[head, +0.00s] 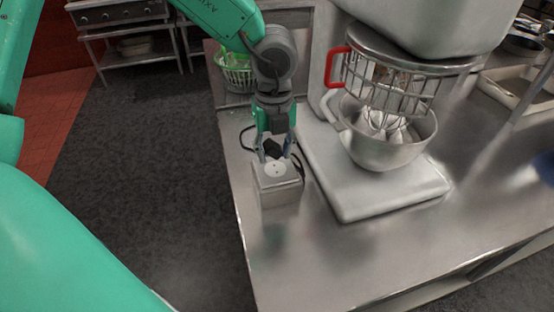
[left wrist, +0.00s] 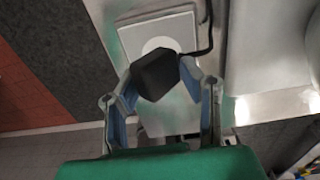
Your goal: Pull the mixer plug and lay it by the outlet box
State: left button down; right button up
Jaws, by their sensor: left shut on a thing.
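The black mixer plug (head: 271,147) is between the fingers of my left gripper (head: 275,154), just above the outlet box. In the left wrist view the plug (left wrist: 155,75) sits between both fingertips, and the left gripper (left wrist: 157,82) is shut on it. The white outlet box (head: 278,185) stands on the steel counter, its round socket face (head: 276,169) showing on top and uncovered in the head view. The plug appears clear of the socket. A dark cord (left wrist: 207,30) runs from the plug. The mixer (head: 372,180) stands right of the box. My right gripper is not in view.
The steel counter (head: 300,260) is bare in front of the box, and its left edge runs close beside the box. The mixer's bowl (head: 385,150) and wire guard are to the right. A green-and-white basket (head: 237,75) is behind my left arm.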

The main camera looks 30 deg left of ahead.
pick_arm(q)
jog(key=shift+r+p, duration=1.25)
jog(key=shift+r, duration=0.15)
jog(key=shift+s+d+f, duration=0.1)
jog(key=shift+s+d, duration=0.05)
jog(key=shift+d, duration=0.15)
jog(key=s+d+f+m+p, duration=0.2)
jog(key=s+d+m, duration=0.25)
jog(key=d, duration=0.35)
send_over(296, 226)
notch_tip(296, 226, down, 6)
jog(key=shift+a+r+b, duration=0.1)
jog(key=shift+a+b, duration=0.05)
jog(key=shift+b, duration=0.3)
notch_tip(296, 226, down, 4)
jog(key=shift+a, duration=0.1)
jog(key=shift+d, duration=0.25)
